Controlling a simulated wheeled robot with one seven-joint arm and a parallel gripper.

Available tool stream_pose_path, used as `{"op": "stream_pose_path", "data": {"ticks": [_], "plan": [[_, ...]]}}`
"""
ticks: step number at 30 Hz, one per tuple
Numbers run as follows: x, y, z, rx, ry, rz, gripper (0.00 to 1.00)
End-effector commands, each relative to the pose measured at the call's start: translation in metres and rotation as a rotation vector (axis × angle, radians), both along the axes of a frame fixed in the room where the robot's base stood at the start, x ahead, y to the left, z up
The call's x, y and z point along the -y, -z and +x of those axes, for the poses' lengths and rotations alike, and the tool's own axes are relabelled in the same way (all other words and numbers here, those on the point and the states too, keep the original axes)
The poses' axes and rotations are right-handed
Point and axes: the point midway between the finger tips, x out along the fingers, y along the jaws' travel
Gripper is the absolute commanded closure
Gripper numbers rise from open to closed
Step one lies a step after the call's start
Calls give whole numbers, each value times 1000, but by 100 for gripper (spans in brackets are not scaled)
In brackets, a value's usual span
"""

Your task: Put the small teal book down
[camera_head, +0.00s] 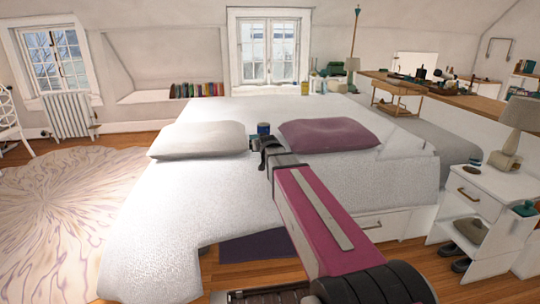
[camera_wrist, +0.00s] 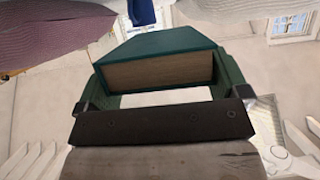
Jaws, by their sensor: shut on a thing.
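My gripper (camera_wrist: 165,75) is shut on the small teal book (camera_wrist: 160,44) in the wrist view. The book's teal cover and pale page edges show between the two fingers. In the head view my gripper (camera_head: 262,142) is over the bed (camera_head: 215,195), between the white pillow and the purple pillow. The book cannot be made out clearly there, and I cannot tell whether it touches the bed.
A blue object (camera_head: 263,128) is close beyond my gripper. The white pillow (camera_head: 200,140) is to the left, the purple pillow (camera_head: 327,135) to the right. The near part of the bed is clear. A white nightstand (camera_head: 480,190) with a lamp (camera_head: 516,125) stands at right.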

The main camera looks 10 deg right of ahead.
Motion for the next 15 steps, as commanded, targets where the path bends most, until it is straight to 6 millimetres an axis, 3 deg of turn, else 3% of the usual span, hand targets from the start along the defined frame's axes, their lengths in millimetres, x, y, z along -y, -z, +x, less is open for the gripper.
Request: {"op": "stream_pose_path", "data": {"ticks": [1, 9, 15], "plan": [[7, 7, 14, 0, 3, 1, 36], [38, 38, 57, 1, 3, 2, 36], [53, 54, 76, 1, 1, 0, 36]]}}
